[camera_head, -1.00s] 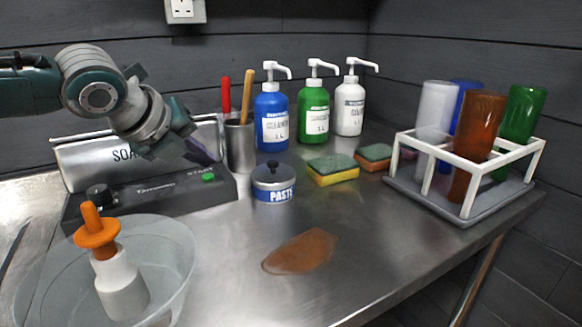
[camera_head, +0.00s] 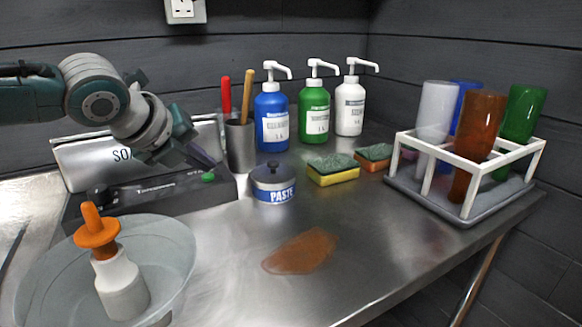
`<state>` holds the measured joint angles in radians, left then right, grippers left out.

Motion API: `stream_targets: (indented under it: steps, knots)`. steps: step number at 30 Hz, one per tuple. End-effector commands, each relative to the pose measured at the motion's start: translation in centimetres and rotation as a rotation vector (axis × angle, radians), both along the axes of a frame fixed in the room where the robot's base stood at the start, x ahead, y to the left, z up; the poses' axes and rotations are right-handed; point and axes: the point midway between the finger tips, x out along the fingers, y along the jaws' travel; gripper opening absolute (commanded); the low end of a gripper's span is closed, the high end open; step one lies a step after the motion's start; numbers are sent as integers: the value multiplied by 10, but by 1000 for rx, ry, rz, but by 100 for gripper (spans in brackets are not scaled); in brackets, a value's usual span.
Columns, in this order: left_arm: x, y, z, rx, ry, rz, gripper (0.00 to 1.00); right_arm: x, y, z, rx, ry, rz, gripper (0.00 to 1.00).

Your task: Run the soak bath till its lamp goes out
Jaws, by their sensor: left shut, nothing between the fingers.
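The soak bath is a dark unit (camera_head: 150,194) at the left, with a pale lettered panel (camera_head: 90,160) standing behind it that is partly covered by my arm. A green button (camera_head: 208,177) sits at the right end of its top. My left gripper (camera_head: 205,161) is shut and empty, angled down with its tips just above or at the green button; I cannot tell whether they touch. I cannot make out a lit lamp on the unit. My right gripper is not in view.
A paste tin (camera_head: 274,185), a cup of tools (camera_head: 240,146), pump bottles, sponges and a white bottle rack (camera_head: 470,210) stand rightward. A brown spill (camera_head: 300,251) lies on the steel counter.

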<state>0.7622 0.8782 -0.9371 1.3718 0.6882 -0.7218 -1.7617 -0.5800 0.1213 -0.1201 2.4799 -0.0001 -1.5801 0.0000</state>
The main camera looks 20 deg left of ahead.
Motion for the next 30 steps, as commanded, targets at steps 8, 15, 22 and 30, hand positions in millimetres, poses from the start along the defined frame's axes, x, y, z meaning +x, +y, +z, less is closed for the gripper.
stream_targets:
  steps: [8,15,22,30]
  knots:
    - [0,0,-2,0,0,0,0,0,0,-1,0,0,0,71]
    - [0,0,-5,0,0,0,0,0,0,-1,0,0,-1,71]
    - [0,0,-8,-1,1,-1,0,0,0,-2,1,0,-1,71]
    - [0,0,-8,0,1,0,0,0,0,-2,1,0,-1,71]
